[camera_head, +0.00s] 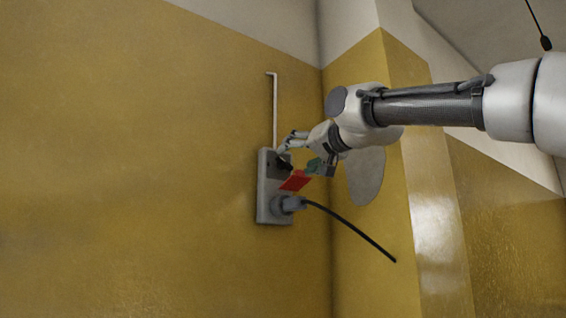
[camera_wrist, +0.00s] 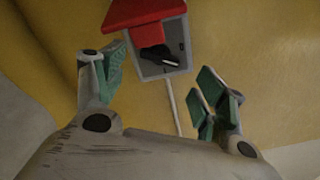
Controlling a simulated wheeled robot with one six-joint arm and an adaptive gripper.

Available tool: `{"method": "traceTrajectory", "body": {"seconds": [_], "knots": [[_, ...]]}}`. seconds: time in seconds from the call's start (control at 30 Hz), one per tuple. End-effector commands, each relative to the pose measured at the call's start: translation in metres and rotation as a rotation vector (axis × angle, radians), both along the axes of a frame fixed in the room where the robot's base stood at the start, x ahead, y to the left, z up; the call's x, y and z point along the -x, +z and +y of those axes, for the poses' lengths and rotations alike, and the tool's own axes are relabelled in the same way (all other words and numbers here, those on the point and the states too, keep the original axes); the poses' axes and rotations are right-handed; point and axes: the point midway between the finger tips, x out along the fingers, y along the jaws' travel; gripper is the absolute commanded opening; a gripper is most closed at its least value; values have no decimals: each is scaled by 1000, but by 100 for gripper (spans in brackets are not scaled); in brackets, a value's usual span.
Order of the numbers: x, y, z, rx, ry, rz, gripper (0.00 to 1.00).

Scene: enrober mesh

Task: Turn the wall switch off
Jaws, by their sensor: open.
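The wall switch is a grey box (camera_head: 264,190) on the yellow wall, and it also shows in the wrist view (camera_wrist: 181,32). A black lever or knob (camera_wrist: 157,58) sits on its face; in the head view (camera_head: 285,166) it is partly covered by my gripper. I cannot tell its exact setting. A red piece (camera_head: 295,181) sticks out below the knob; it also shows in the wrist view (camera_wrist: 145,12). My gripper (camera_head: 299,157) is open in front of the box's upper part. In the wrist view its green-padded fingers (camera_wrist: 163,70) stand apart either side of the knob, with nothing between them held.
A grey plug (camera_head: 291,204) sits in the lower part of the box, and its black cable (camera_head: 352,231) hangs down to the right. A thin pale conduit (camera_head: 275,105) runs up from the box. A wall corner stands close on the right; the left wall is bare.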

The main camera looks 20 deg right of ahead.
Motion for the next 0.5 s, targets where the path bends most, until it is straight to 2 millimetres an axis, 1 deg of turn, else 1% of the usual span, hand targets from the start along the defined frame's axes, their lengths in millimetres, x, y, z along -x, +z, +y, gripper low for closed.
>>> {"method": "traceTrajectory", "body": {"seconds": [0.03,0.1,0.23,0.33,0.5], "knots": [[-10,-1,3,2,1,3,71],[-22,-1,7,2,0,2,71],[-41,-1,13,4,0,1,71],[-51,0,17,3,-1,0,71],[-57,0,19,3,0,-2,71]]}}
